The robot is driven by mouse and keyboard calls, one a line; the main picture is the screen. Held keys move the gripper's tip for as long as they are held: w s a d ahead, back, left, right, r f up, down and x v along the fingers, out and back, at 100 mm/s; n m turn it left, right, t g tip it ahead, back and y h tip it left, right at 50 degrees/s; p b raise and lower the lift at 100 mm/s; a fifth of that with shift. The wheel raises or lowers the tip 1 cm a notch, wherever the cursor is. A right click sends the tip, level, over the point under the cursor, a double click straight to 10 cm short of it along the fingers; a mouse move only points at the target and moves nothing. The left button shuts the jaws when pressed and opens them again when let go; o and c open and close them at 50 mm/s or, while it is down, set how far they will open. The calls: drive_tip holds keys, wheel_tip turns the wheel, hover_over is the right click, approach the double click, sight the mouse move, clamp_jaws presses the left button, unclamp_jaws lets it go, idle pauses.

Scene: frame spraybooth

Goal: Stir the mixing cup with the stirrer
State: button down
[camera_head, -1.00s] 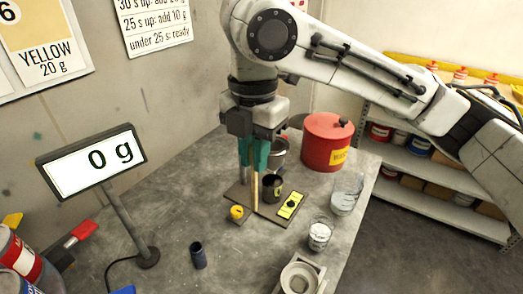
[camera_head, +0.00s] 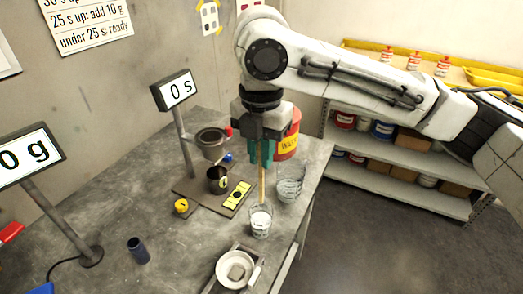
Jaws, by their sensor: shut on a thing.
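My gripper (camera_head: 262,158), with teal fingers, is shut on the stirrer (camera_head: 262,186), a thin wooden stick held upright. Its lower end reaches the mouth of a clear cup with white contents (camera_head: 260,223), which looks like the mixing cup. I cannot tell whether the tip is inside the cup or just above or behind its rim. A second clear cup with graduation marks (camera_head: 291,187) stands behind and to the right.
A dark board (camera_head: 188,193) carries a dark cup (camera_head: 217,180), a yellow level (camera_head: 238,195) and a yellow round piece (camera_head: 181,206). A timer (camera_head: 175,90) reads 0 s. A red can (camera_head: 289,143) stands behind my gripper. A white dish (camera_head: 235,270) lies in front.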

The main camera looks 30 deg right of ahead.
sight(261, 202)
wheel_tip(261, 202, down, 2)
drive_tip(key=shift+f+b, duration=0.1)
drive_tip(key=shift+b, duration=0.7)
drive_tip(key=shift+f+b, duration=2.15)
drive_tip(key=shift+f, duration=2.35)
drive_tip(key=shift+w, duration=0.1)
